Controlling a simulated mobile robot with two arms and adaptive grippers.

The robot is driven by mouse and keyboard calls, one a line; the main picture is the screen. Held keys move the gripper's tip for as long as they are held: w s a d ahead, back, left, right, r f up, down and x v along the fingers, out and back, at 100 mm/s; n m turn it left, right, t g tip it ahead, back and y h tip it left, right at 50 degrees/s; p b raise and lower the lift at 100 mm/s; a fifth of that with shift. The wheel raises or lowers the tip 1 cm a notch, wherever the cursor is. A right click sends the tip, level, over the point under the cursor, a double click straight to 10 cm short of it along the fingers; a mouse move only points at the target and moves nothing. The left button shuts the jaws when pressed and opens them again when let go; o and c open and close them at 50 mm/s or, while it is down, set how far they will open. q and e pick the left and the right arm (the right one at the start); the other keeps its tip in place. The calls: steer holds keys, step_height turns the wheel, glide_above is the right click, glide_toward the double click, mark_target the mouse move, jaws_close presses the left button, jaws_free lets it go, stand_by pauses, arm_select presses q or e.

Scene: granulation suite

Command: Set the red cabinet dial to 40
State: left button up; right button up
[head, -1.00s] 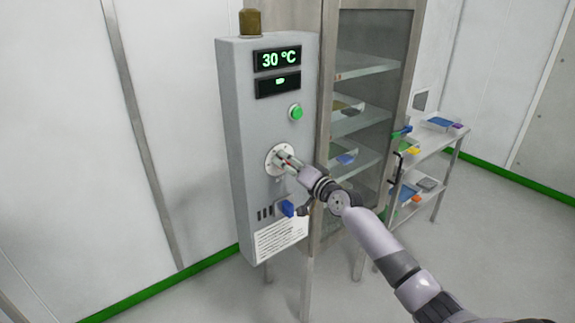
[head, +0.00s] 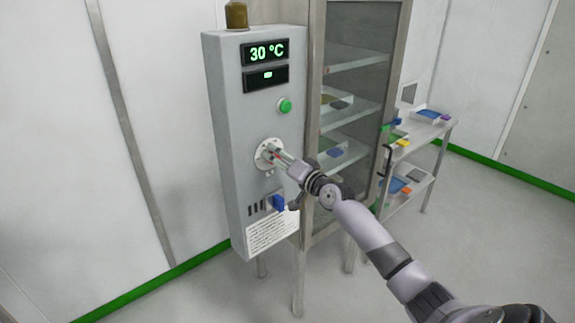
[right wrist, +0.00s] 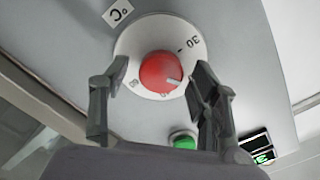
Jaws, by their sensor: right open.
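The red dial (right wrist: 158,72) sits on a round white scale plate (right wrist: 126,47) in the right wrist view, with a "30" mark at its right. A short white line on the dial points to the lower right in that view. The plate also shows in the head view (head: 262,147) on the grey cabinet panel (head: 232,140). The upper display (head: 265,53) reads 30 °C. My right gripper (right wrist: 158,80) is open, one finger on each side of the dial; I cannot tell whether they touch it. It also shows in the head view (head: 280,158). My left gripper is out of view.
A green button (head: 285,105) is above the dial plate and a blue switch (head: 278,202) is below it. A glass-door cabinet (head: 360,20) stands right beside the panel. A shelf cart (head: 440,137) with coloured items is further right. The floor in front is clear.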

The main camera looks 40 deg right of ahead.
steer(key=s, duration=1.1)
steer(key=shift+s+d, duration=0.35)
steer(key=shift+d, duration=0.1)
